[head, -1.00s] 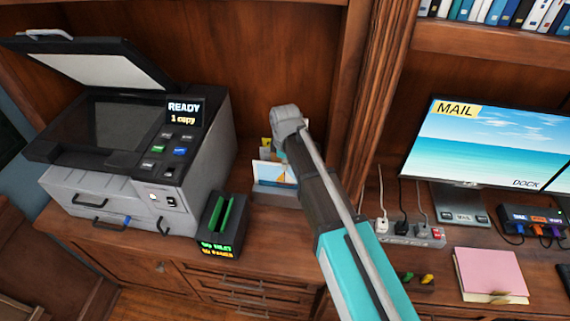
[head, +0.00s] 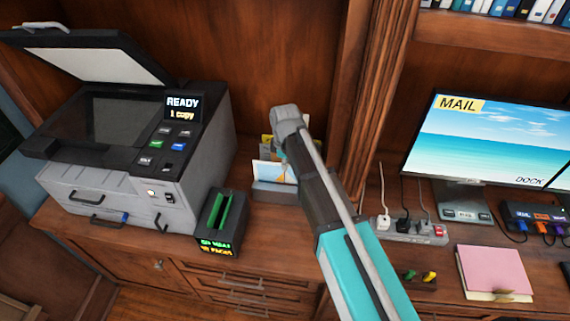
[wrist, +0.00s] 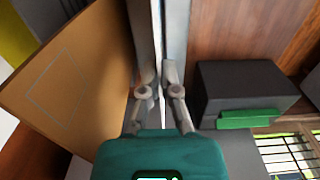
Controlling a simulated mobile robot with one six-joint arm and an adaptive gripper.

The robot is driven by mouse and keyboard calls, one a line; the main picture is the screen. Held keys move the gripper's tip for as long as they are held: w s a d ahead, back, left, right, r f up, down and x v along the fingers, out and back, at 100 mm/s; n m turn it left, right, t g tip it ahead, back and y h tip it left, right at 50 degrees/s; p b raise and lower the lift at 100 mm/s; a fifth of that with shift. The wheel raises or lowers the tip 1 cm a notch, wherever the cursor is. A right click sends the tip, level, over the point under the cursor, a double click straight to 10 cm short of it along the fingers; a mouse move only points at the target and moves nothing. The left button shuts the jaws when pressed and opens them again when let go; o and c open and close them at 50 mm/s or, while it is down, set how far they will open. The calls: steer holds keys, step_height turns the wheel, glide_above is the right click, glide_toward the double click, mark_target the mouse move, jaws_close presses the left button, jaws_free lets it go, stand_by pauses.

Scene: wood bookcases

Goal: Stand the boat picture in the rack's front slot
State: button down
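The boat picture (head: 270,173), a pale card with blue and orange on it, stands upright behind the front wall of the grey rack (head: 275,193). My forearm hides the right side of the rack in the head view. In the wrist view my gripper (wrist: 156,88) has its fingers close together on a thin pale edge (wrist: 157,50), which appears to be the picture seen edge-on. A tan panel with a rectangular outline (wrist: 65,85) leans to the left of the fingers. The picture's bottom edge is hidden.
A black box with green slots (head: 220,220) stands left of the rack, and a grey printer (head: 130,150) with its lid up is beyond it. A power strip (head: 410,232), a monitor (head: 480,145) and a pink pad (head: 493,270) are on the right. A wooden post (head: 375,110) rises behind my arm.

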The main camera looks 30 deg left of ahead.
steer(key=shift+f+b, duration=0.45)
steer(key=shift+f, duration=0.1)
steer(key=c, duration=0.7)
jaws_free()
steer(key=shift+r, duration=0.2)
step_height(320, 180, up, 14)
steer(key=p, duration=1.4)
steer(key=shift+s, duration=0.1)
stand_by(0.5)
